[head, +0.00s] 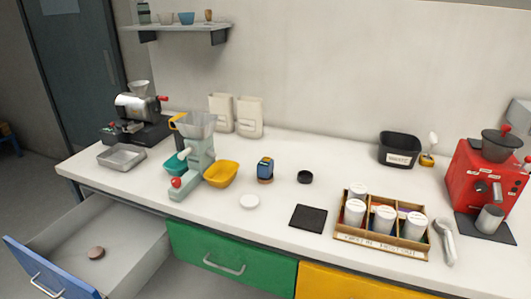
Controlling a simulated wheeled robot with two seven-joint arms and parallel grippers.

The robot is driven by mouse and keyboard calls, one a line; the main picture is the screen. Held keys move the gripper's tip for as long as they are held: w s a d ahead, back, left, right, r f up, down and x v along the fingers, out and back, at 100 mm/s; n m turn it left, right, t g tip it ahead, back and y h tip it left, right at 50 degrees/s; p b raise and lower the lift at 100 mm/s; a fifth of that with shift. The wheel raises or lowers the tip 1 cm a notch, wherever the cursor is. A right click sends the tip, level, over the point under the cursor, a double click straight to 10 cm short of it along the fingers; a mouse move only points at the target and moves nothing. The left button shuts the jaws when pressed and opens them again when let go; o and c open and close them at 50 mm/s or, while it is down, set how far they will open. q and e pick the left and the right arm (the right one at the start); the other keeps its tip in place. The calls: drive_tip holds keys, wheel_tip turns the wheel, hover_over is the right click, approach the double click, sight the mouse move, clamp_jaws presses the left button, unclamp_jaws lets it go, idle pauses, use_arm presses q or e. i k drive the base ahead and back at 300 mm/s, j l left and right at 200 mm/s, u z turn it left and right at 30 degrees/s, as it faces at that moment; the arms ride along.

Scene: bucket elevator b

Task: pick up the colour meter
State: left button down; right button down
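A small upright device with a dark blue body, a yellow-edged face and a brownish base, which looks like the colour meter (265,169), stands on the white counter (330,172) near the middle of the head view. It is right of the yellow bowl (221,173) and left of a small black ring-shaped piece (305,177), apart from both. Nothing covers it. Neither of my grippers shows in the head view.
A white disc (249,202) and a black mat (308,218) lie in front. A wooden box of jars (380,246) and a red machine (486,183) are right; a grey-green grinder (196,155) is left. The blue-fronted drawer (50,268) is open, with a brown round piece (96,253) inside.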

sight(264, 169)
drive_tip(key=i+j, duration=0.15)
drive_tip(key=i, duration=0.2)
drive_tip(key=i+j+z, duration=0.1)
drive_tip(key=i, duration=0.3)
drive_tip(key=i+j, duration=0.2)
drive_tip(key=i, duration=0.15)
